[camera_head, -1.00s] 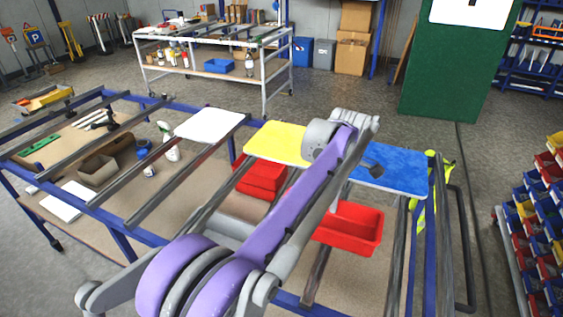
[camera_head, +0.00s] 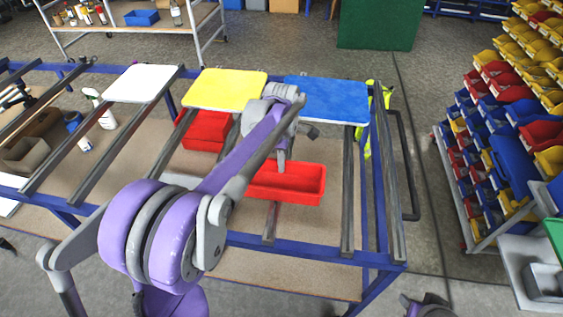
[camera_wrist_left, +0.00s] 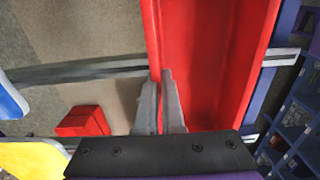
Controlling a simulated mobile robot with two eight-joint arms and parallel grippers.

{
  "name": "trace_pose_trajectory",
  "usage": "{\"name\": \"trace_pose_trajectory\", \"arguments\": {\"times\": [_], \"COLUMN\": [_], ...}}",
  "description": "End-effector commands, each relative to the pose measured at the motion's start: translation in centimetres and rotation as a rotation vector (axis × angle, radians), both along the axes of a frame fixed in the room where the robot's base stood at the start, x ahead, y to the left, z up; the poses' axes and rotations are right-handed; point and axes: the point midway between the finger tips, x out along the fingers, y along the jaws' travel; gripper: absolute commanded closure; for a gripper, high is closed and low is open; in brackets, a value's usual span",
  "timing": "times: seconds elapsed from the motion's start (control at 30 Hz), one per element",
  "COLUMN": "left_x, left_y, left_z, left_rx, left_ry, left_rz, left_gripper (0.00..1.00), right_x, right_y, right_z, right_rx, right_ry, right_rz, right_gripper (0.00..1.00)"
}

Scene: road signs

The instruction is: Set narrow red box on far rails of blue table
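The narrow red box (camera_head: 300,186) is a long open tray at the near side of the blue table top (camera_head: 327,99), apart from it. My left gripper (camera_head: 281,163) points down at the box's far wall. In the left wrist view, the fingers (camera_wrist_left: 160,92) sit on either side of one long wall of the box (camera_wrist_left: 205,60) and look closed on it. A grey rail (camera_wrist_left: 85,70) passes under the box. Whether the box rests on the rails or hangs just above them is unclear. Of my right arm, at most a dark part shows at the bottom edge.
Another red box (camera_head: 205,131) stands by the yellow table top (camera_head: 226,90). A white top (camera_head: 143,84) lies further left. Grey rails (camera_head: 348,195) cross the blue frame. A bin rack (camera_head: 500,120) stands at the right. Floor between rack and frame is clear.

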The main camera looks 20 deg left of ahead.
Motion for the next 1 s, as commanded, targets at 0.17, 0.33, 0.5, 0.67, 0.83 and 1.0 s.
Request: {"name": "trace_pose_trajectory", "arguments": {"times": [0.17, 0.33, 0.5, 0.67, 0.83, 1.0], "left_x": [0.0, 0.0, 0.0, 0.0, 0.0, 0.0], "left_y": [0.0, 0.0, 0.0, 0.0, 0.0, 0.0], "left_z": [-0.1, -0.3, -0.3, -0.3, 0.8, 4.0], "left_rx": [0.000, 0.000, 0.000, 0.000, 0.000, 0.000], "left_ry": [0.000, 0.000, 0.000, 0.000, 0.000, 0.000], "left_rz": [0.000, 0.000, 0.000, 0.000, 0.000, 0.000], "left_gripper": [1.00, 0.79, 0.65, 0.65, 0.65, 0.65], "right_x": [-0.1, -0.1, -0.1, -0.1, 0.0, 0.1], "right_y": [0.0, 0.0, 0.0, 0.0, 0.0, 0.0], "right_z": [-0.1, -0.2, -0.2, -0.2, 0.1, 0.2], "right_rx": [0.000, 0.000, 0.000, 0.000, 0.000, 0.000], "right_ry": [0.001, 0.002, 0.002, 0.002, -0.001, -0.002], "right_rz": [0.000, 0.000, 0.000, 0.000, 0.000, 0.000], "right_gripper": [0.57, 0.57, 0.57, 0.57, 0.57, 0.57]}}
